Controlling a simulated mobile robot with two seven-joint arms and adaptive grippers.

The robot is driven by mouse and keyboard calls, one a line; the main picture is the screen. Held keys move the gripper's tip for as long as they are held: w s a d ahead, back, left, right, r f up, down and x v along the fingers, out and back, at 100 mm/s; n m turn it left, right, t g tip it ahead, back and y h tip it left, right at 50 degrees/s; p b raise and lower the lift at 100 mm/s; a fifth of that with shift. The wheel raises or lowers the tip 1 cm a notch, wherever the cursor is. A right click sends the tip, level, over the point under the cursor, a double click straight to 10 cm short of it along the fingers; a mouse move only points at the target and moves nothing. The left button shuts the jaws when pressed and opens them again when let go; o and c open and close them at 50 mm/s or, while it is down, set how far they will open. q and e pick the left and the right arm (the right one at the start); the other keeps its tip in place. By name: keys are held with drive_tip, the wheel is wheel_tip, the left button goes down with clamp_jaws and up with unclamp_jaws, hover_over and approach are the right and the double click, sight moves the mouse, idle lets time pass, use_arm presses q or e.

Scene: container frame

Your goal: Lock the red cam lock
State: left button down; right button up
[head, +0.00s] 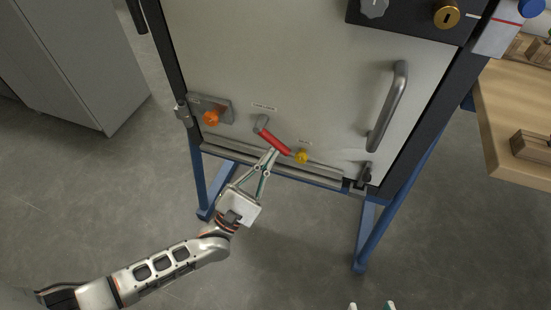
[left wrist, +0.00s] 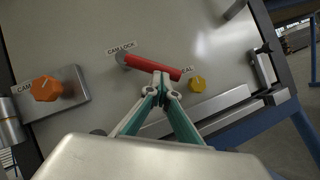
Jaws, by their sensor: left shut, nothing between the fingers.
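The red cam lock handle (head: 275,142) is on the lower part of the grey container door. It slants down to the right from a grey pivot (head: 262,123) at its upper left end. In the left wrist view the red handle (left wrist: 145,65) lies across the middle, under a "CAM LOCK" label. My left gripper (head: 271,153) is shut and empty, with its tips at the lower right part of the handle; I cannot tell whether they touch it. The tips (left wrist: 161,80) show just below the handle in the left wrist view. My right gripper (head: 371,306) shows only two separated fingertips at the bottom edge.
An orange knob (head: 211,118) on a metal plate is left of the handle. A yellow seal knob (head: 301,157) sits close to the handle's right end. A long grey door handle (head: 388,107) is farther right. A wooden table (head: 510,100) stands at the right.

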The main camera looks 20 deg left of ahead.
use_arm(q)
drive_tip(key=n+y, duration=0.1)
drive_tip(key=n, duration=0.1)
drive_tip(key=d+n+t+y+b, duration=0.1)
drive_tip(key=n, duration=0.1)
drive_tip(key=r+n+t+y, duration=0.1)
drive_tip(key=n, duration=0.1)
drive_tip(key=shift+d+r+y, duration=0.1)
drive_tip(key=shift+d+y, duration=0.3)
drive_tip(key=r+n+y, duration=0.1)
drive_tip(key=d+r+n+y+b, duration=0.1)
drive_tip(key=n, duration=0.1)
drive_tip(key=shift+t, duration=0.4)
use_arm(e)
drive_tip(key=a+m, duration=0.1)
drive_tip(key=s+a+m, duration=0.1)
drive_tip(key=a+f, duration=0.1)
drive_tip(key=shift+s+a+m+y, duration=0.1)
drive_tip(key=shift+s+m+y, duration=0.15)
drive_tip(key=shift+m+y, duration=0.15)
drive_tip(key=shift+f, duration=0.1)
use_arm(q)
drive_tip(key=shift+r, duration=0.1)
